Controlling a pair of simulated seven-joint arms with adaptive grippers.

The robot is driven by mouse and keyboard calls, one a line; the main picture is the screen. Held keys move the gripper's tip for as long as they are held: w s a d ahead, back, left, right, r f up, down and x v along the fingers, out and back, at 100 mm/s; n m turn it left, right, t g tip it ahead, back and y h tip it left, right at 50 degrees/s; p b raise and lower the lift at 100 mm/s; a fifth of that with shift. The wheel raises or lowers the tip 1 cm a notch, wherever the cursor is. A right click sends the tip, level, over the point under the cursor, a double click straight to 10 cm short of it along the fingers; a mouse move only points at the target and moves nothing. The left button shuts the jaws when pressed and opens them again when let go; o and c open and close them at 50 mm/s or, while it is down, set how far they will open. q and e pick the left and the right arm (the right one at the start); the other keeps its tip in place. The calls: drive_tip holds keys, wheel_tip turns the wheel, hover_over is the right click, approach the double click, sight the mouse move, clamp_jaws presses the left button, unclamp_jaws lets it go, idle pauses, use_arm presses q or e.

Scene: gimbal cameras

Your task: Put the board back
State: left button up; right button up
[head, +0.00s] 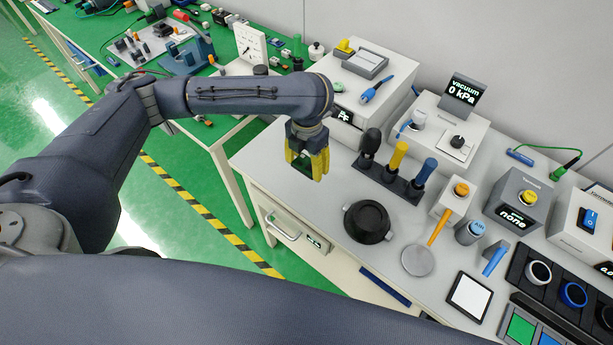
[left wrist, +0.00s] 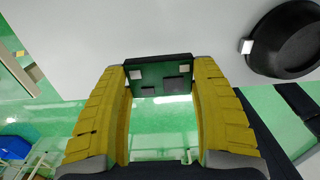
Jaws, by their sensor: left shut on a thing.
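My left gripper (head: 307,163) has yellow fingers and hangs over the left part of the white bench. It is shut on a small green circuit board (left wrist: 163,80), which spans between its two fingertips in the left wrist view. The board has a black edge strip, two pale square pads and dark chips. In the head view only a sliver of the board (head: 299,161) shows between the fingers. The board appears to be held above the bench, near its front edge. My right gripper is out of view.
A black round dish (head: 367,222) sits right of the gripper. A rack with black, yellow and blue handled tools (head: 399,180) stands behind it. Grey instrument boxes (head: 447,128) line the back. The bench top (head: 280,190) below the gripper is clear.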

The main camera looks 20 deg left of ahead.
sight(307, 181)
use_arm(q)
drive_tip(key=shift+f, duration=3.45)
drive_tip(key=shift+f, duration=0.15)
drive_tip(key=o, duration=1.2)
drive_tip(key=shift+c, duration=0.2)
drive_tip(key=shift+r, duration=0.2)
wheel_tip(307, 181, up, 12)
drive_tip(key=shift+f, duration=0.1)
